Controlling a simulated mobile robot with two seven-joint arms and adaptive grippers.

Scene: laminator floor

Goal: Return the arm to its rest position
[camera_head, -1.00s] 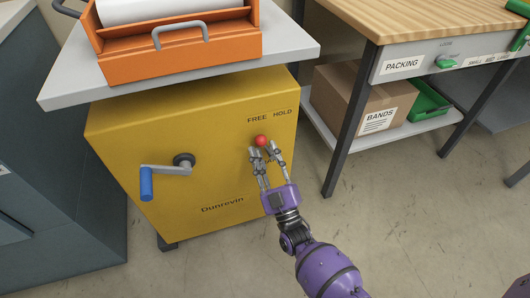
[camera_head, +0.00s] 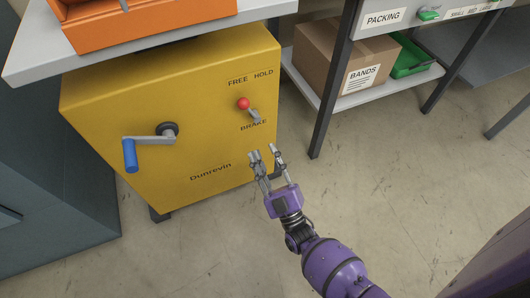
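My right gripper (camera_head: 264,152) is at the end of my purple arm, just below and in front of the yellow cabinet's lower right edge. Its two fingers are apart with nothing between them. The red-knobbed brake lever (camera_head: 243,103) on the yellow cabinet (camera_head: 95,115) stands above the gripper, apart from it. The lever's knob tilts up and left, toward the FREE label; the BRAKE label shows below it. My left gripper is not in view.
A crank with a blue handle (camera_head: 130,156) sticks out of the cabinet front. An orange tray (camera_head: 165,17) stands on the grey top (camera_head: 30,58). A workbench with a cardboard box (camera_head: 318,62) and a green bin (camera_head: 412,58) is at the upper right. The floor (camera_head: 400,170) is clear.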

